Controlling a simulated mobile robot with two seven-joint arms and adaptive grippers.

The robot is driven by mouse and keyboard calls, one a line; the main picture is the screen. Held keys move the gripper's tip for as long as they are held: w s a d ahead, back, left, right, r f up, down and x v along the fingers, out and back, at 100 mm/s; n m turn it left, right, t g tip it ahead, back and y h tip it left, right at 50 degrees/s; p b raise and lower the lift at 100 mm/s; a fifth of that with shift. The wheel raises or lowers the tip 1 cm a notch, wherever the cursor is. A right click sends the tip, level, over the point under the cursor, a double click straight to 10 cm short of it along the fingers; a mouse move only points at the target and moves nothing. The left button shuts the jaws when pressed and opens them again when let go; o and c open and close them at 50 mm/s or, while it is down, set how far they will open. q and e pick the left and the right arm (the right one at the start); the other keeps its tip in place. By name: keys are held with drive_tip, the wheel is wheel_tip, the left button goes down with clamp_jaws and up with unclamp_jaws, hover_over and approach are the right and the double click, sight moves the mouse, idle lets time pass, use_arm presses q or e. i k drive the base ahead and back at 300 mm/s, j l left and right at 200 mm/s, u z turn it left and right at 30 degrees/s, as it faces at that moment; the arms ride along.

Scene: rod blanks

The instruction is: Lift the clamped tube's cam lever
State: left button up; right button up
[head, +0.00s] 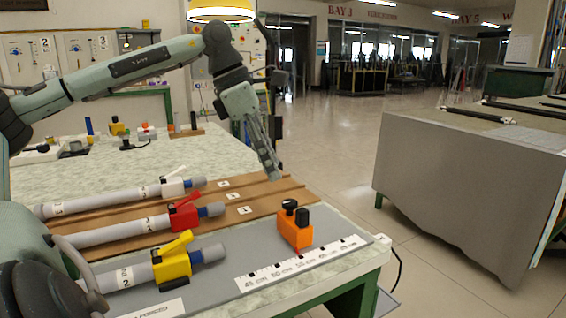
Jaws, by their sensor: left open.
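Three grey tubes lie side by side, each with a coloured clamp and lever near its right end. The nearest tube (130,276), marked 2, has a yellow clamp (172,265) with a yellow lever (176,243) slanting up to the right. The middle tube (110,231) has a red clamp (183,216) and red lever (184,200). My left gripper (273,166) is open and empty, pointing down beyond the tubes' right ends, apart from all levers. My right gripper is not visible.
An orange block (295,229) with black knobs stands on the grey mat, by a white scale strip (300,264). Brown wooden slats (275,195) lie behind it. Small items stand at the table's back. A grey-draped table (460,190) stands right, across open floor.

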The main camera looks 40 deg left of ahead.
sight(186, 238)
drive_tip(key=k+l, duration=0.35)
drive_tip(key=l, duration=0.15)
drive_tip(key=k+l, duration=0.4)
drive_tip(key=l, duration=0.15)
